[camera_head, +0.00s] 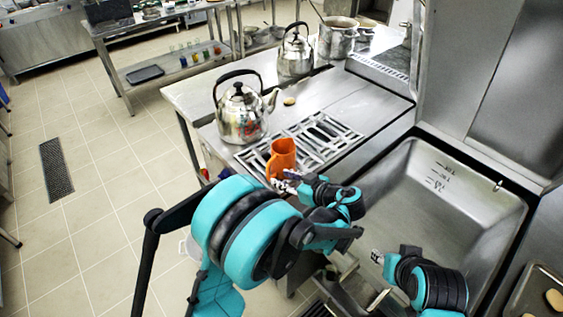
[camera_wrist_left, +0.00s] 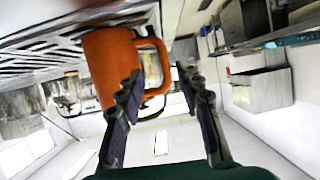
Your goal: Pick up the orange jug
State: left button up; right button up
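The orange jug (camera_head: 283,157) stands upright on the steel counter, by the front edge of the burner grate. My left gripper (camera_head: 284,183) is just in front of the jug's base in the head view. In the left wrist view the jug (camera_wrist_left: 105,62) fills the left side, its handle showing between the two spread fingers. The left gripper (camera_wrist_left: 160,80) is open there, one finger overlapping the jug; I cannot tell whether it touches. My right gripper (camera_head: 378,258) is over the near side of the sink; its finger opening is unclear.
A steel kettle (camera_head: 241,113) stands behind the jug on the counter. A second kettle (camera_head: 295,52) and a pot (camera_head: 338,38) stand farther back. The burner grate (camera_head: 325,135) lies right of the jug. A deep sink (camera_head: 455,190) is at the right.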

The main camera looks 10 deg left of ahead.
aim_at(268, 177)
pick_arm(q)
jog(key=b+x, duration=0.1)
jog(key=x, duration=0.2)
jog(key=shift+s+f, duration=0.1)
jog(key=b+x, duration=0.1)
jog(key=x, duration=0.1)
jog(key=b+x, duration=0.1)
jog(key=x, duration=0.1)
jog(key=shift+s+a+f, duration=0.15)
jog(key=shift+s+a, duration=0.05)
jog(key=shift+a, duration=0.1)
jog(key=shift+w+a, duration=0.2)
jog(key=shift+s+d, duration=0.1)
grip_shut()
